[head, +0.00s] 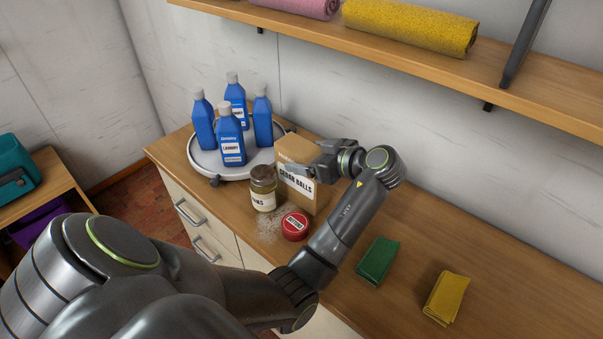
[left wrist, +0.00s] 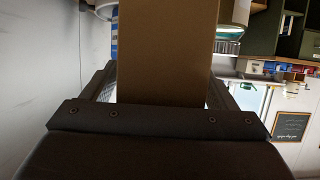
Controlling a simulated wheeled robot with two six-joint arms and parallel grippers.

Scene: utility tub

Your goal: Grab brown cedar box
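The brown cedar box (head: 312,198), labelled "CEDAR BALLS", stands upright on the wooden counter beside the turntable. My left gripper (head: 312,166) is at its upper part, with one finger across the front face above the label. In the left wrist view the plain brown side of the box (left wrist: 168,50) fills the space between the fingers of my left gripper (left wrist: 163,75). Narrow bright gaps show near the finger bases, so I cannot tell whether both fingers press on it. My right gripper is out of view.
Several blue bottles (head: 231,135) stand on a round turntable (head: 206,163) behind left. Green (head: 377,260) and yellow (head: 446,297) cloths lie right. A shelf (head: 400,62) overhangs.

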